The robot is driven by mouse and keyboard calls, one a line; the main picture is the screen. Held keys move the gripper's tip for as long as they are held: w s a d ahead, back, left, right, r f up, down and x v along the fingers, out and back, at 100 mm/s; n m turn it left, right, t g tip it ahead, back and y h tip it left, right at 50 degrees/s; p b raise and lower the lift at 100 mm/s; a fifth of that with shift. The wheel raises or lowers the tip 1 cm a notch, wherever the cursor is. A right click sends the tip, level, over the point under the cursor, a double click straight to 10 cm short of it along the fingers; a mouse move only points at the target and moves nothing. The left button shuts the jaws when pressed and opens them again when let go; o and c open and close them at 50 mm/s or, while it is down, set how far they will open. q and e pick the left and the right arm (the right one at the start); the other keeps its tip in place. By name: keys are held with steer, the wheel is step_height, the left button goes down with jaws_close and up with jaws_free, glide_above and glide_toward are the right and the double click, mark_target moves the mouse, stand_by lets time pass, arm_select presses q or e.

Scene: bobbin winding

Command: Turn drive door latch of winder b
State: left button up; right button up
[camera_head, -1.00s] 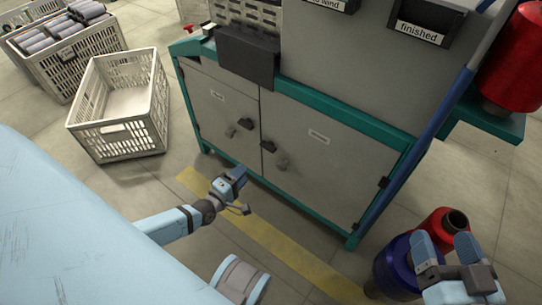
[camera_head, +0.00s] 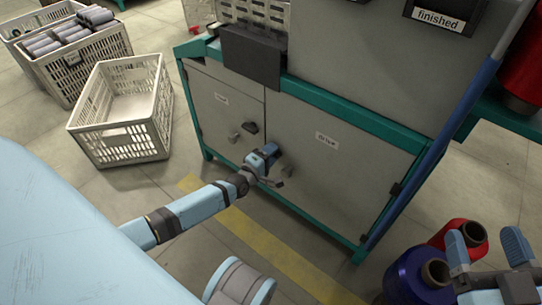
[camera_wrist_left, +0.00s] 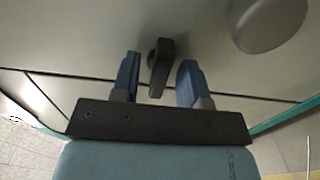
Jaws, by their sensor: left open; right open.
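The drive door (camera_head: 345,175) is the right grey door of the winder cabinet, labelled "drive". Its dark latch (camera_wrist_left: 160,62) stands between the two blue fingers of my left gripper (camera_wrist_left: 158,78) in the left wrist view, with gaps visible on both sides. In the head view my left gripper (camera_head: 272,165) is at the door's left edge and hides the latch. The door's round grey knob (camera_wrist_left: 270,24) is at the upper right of the wrist view. My right gripper (camera_head: 487,247) is open and empty at the lower right.
Blue (camera_head: 415,275) and red (camera_head: 464,236) bobbins stand near my right gripper. An empty white crate (camera_head: 120,110) stands on the floor at the left. A blue post (camera_head: 440,130) runs along the cabinet's right side.

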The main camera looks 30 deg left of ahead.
arm_select(q)
steer(key=shift+w, duration=0.1)
jaws_close()
arm_select(e)
steer(key=shift+r, duration=0.1)
